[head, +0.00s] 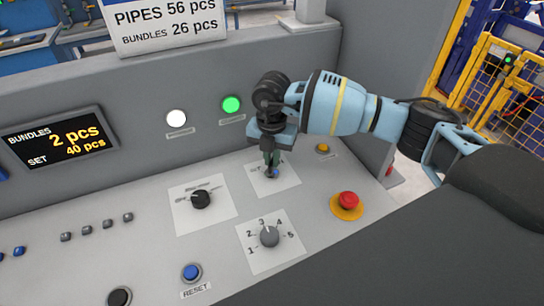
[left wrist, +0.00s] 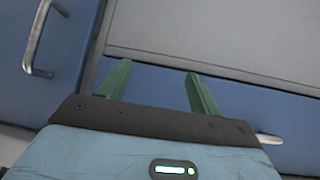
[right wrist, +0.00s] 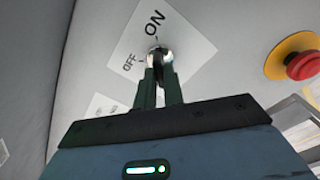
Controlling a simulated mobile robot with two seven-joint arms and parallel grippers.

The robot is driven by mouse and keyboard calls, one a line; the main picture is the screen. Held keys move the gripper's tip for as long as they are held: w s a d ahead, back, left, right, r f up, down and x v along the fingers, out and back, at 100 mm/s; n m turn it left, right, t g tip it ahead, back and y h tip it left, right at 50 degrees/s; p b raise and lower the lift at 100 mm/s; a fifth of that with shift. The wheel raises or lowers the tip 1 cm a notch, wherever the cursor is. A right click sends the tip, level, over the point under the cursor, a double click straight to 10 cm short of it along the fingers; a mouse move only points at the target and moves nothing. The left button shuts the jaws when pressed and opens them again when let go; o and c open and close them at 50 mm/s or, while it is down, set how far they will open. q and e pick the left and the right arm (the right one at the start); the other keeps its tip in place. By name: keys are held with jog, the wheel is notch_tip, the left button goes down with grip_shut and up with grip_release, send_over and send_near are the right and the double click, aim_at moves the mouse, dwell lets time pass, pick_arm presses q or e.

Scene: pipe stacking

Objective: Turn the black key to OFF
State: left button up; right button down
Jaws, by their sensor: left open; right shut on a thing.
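My right gripper (head: 270,167) reaches down to the ON/OFF plate (head: 286,182) on the grey control panel. In the right wrist view its green fingers (right wrist: 158,72) are closed on the black key (right wrist: 157,54), which sits in a round metal lock. The white plate (right wrist: 185,45) carries the words OFF and ON beside the lock. The fingers hide much of the key, so I cannot tell which word it points to. My left gripper (left wrist: 158,70) is open and empty, in front of blue cabinet fronts and a grey panel; it is not in the head view.
A red emergency button (head: 348,201) on a yellow base lies right of the key. A black rotary switch (head: 200,199) is to its left, a numbered dial (head: 269,236) in front. A green lamp (head: 231,105) and a white lamp (head: 176,119) are on the upright wall behind.

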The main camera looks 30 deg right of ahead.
jog(key=n, duration=0.8)
jog(key=shift+n, duration=0.3)
jog(key=n, duration=0.4)
jog(key=shift+n, duration=2.2)
jog(key=c, duration=1.5)
grip_release()
jog(key=shift+r, duration=0.1)
